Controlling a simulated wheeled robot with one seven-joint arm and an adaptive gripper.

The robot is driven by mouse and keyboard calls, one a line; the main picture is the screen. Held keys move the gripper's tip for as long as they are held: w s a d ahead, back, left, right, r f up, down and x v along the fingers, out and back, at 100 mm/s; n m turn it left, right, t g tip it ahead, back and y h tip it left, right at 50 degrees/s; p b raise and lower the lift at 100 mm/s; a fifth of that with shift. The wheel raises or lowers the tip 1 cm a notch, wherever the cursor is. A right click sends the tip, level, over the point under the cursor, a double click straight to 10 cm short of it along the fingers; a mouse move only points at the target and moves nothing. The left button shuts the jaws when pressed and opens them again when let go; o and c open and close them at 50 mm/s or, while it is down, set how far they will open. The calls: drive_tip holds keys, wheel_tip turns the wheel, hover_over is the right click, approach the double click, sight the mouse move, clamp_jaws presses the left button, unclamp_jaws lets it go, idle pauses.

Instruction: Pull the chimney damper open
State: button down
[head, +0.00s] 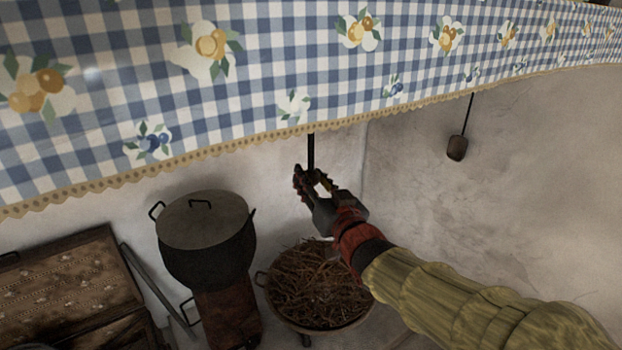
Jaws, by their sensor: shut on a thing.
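A thin dark rod (311,150) hangs down from behind the blue checked hood cloth in the head view; it looks like the damper pull. My gripper (312,176) is at the lower end of the rod, shut on it. The fingers hide the rod's end. The damper itself is hidden behind the cloth. A second dark cord with a brown weight (457,148) hangs farther right, apart from my gripper.
The checked cloth (270,60) with its lace edge hangs just above my gripper. The wall at the right is bare.

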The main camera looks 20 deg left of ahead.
drive_tip(key=c, duration=1.8)
unclamp_jaws()
drive_tip(key=shift+f, duration=0.45)
drive_tip(key=o, duration=0.4)
drive_tip(key=shift+r, duration=0.2)
drive_tip(key=v, duration=1.2)
drive_tip(key=shift+d, duration=0.1)
